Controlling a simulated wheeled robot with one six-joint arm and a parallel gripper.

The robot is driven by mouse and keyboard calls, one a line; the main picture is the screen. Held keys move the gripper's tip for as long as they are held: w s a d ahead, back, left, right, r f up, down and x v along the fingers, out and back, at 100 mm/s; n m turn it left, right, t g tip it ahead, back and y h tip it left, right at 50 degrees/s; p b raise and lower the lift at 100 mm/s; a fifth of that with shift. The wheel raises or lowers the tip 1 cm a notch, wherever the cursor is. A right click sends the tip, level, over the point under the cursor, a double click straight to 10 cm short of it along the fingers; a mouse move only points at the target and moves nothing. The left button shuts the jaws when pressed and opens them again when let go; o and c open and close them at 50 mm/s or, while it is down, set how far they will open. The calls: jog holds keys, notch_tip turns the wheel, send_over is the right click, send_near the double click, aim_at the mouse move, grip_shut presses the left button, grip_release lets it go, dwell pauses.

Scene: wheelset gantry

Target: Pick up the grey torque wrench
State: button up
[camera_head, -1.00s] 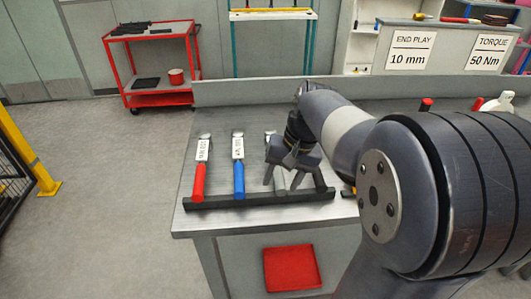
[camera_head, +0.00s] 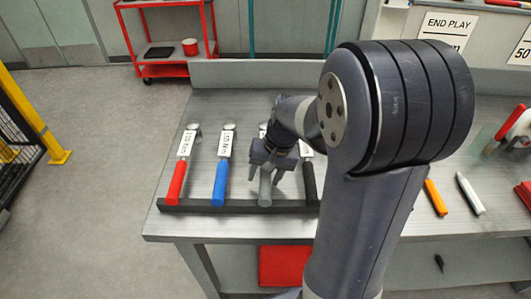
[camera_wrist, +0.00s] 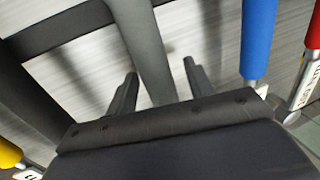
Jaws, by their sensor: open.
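The grey torque wrench (camera_head: 265,188) lies on the bench, its handle end on a black rack bar (camera_head: 190,205). My gripper (camera_head: 265,180) is over it, with the wrench's middle partly hidden behind the gripper. In the wrist view the grey handle (camera_wrist: 147,55) runs between the two open fingers of my gripper (camera_wrist: 160,85), with a gap on each side. I see no contact. A blue-handled wrench (camera_head: 220,183) and a red-handled wrench (camera_head: 177,182) lie to its left in the head view. A black-handled wrench (camera_head: 310,182) lies to its right, partly hidden by my arm.
An orange-handled tool (camera_head: 435,197) and a white tube (camera_head: 470,194) lie on the bench to the right. A red tray (camera_head: 284,265) is under the bench top. A red cart (camera_head: 175,70) stands behind. The bench's left front is clear.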

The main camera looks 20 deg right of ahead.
grip_shut()
dwell(0.4)
